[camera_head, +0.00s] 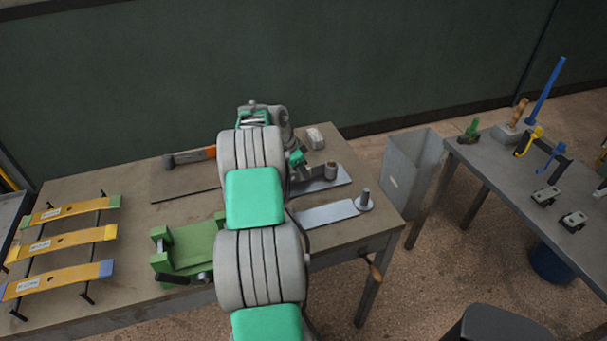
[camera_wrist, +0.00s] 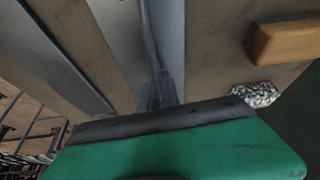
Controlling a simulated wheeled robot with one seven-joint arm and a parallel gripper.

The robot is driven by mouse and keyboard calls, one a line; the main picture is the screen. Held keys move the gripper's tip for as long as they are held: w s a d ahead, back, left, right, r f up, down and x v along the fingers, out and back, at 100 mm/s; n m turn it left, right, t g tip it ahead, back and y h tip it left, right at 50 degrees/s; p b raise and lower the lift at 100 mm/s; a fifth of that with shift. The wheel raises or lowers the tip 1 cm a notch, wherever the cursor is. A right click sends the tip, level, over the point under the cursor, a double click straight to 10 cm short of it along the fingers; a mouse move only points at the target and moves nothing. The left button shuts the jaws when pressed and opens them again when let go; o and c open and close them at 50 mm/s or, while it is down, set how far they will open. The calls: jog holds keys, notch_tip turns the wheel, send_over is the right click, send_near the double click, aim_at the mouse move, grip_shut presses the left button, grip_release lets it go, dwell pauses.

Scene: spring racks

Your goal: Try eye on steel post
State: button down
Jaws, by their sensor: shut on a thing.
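The steel post (camera_head: 365,196) stands upright on a round base at the right end of a flat pale steel strip (camera_head: 325,215), near the bench's right edge. Behind it lies or hovers a second pale strip (camera_head: 338,182) with a short rolled eye (camera_head: 331,170) at its right part. My gripper (camera_head: 308,172) is by this second strip, left of the eye, and partly hidden by my arm. In the wrist view my gripper (camera_wrist: 160,92) is shut on a narrow pale strip (camera_wrist: 170,40), seemingly this one. The eye is apart from the post. Whether the strip touches the bench I cannot tell.
A green vise-like fixture (camera_head: 188,248) is left of my arm. Several yellow leaf springs (camera_head: 68,240) sit on racks at the left. A hammer (camera_head: 190,156) and a small pale block (camera_head: 315,137) lie at the back. A grey bin (camera_head: 410,170) separates the bench from a tool table (camera_head: 520,180).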

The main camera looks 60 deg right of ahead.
notch_tip(320, 180, up, 10)
jog(key=shift+d+r, duration=0.1)
jog(key=shift+r, duration=0.05)
notch_tip(320, 180, up, 8)
jog(key=p, duration=0.7)
dwell(0.4)
